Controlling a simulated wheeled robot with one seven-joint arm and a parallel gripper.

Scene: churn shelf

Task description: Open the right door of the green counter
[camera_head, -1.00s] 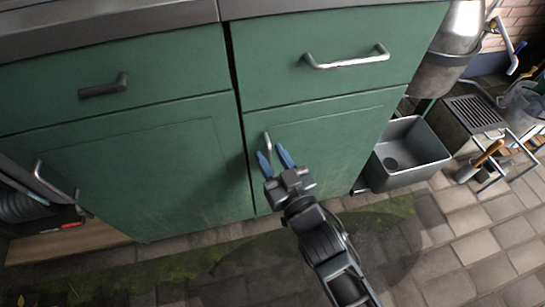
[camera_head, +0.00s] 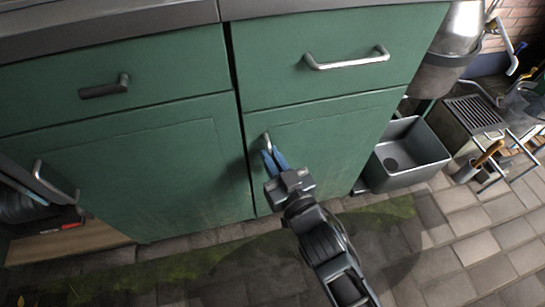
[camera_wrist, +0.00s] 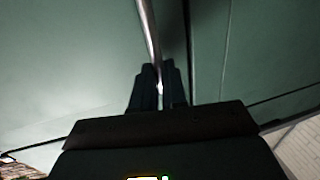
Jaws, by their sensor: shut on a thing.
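The green counter (camera_head: 190,65) has two drawers above two doors. The right door (camera_head: 335,140) is closed, with its vertical metal handle (camera_head: 267,141) at its left edge, close to the gap between the doors. My gripper (camera_head: 272,160) has its blue fingers shut on the lower part of this handle. In the wrist view the handle (camera_wrist: 150,35) runs down between the two dark fingertips (camera_wrist: 160,82). The left door (camera_head: 150,165) is closed, with its handle (camera_head: 45,182) at its left edge.
A grey basin (camera_head: 408,155) stands on the paving just right of the counter. A grated metal stand (camera_head: 475,115) and a pot with a wooden-handled tool (camera_head: 466,172) are farther right. Stone paving (camera_head: 450,240) in front is mostly clear.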

